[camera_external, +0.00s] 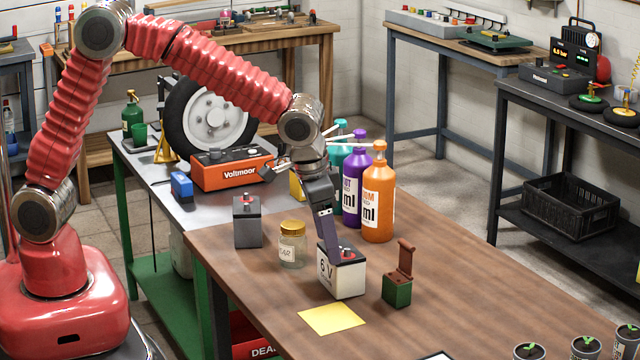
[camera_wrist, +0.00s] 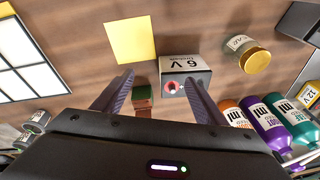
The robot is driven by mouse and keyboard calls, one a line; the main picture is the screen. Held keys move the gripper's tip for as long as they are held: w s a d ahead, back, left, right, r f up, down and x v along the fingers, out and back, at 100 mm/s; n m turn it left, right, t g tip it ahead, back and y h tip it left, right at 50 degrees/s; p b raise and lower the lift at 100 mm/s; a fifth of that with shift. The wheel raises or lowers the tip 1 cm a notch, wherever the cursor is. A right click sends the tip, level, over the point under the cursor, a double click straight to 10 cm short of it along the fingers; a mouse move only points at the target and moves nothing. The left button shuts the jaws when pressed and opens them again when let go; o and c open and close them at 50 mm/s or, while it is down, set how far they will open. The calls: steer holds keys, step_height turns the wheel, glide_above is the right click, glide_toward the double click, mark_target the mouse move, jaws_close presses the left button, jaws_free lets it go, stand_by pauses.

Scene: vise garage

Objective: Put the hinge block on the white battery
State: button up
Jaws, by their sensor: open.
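The hinge block (camera_external: 397,290) is a small green block with a brown hinged piece standing up at its back. It is on the wooden table, just right of the white battery (camera_external: 341,280), and apart from it. The battery is a white box marked 6 V with a dark top and a red knob. My gripper (camera_external: 330,240) is open and points down over the battery in the external view, with one finger overlapping it.
A yellow sheet (camera_external: 332,319) lies in front of the battery. A glass jar (camera_external: 292,246) and a grey battery (camera_external: 247,222) stand to the left. Orange (camera_external: 379,205) and purple (camera_external: 352,195) bottles stand behind.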

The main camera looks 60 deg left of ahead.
mark_target(396, 277)
steer(key=w+d+r+n+t, duration=0.2)
steer(key=w+d, duration=0.3)
steer(key=w, duration=0.3)
steer(key=shift+d+n, duration=0.3)
steer(key=shift+n, duration=0.3)
steer(key=x, duration=0.8)
steer(key=shift+w+d+f, duration=0.1)
steer(key=shift+d+f, duration=0.05)
steer(key=shift+f, duration=0.05)
steer(key=shift+d+x, duration=0.1)
steer(key=shift+x, duration=1.2)
steer(key=shift+d+x, duration=0.15)
steer(key=shift+x, duration=1.2)
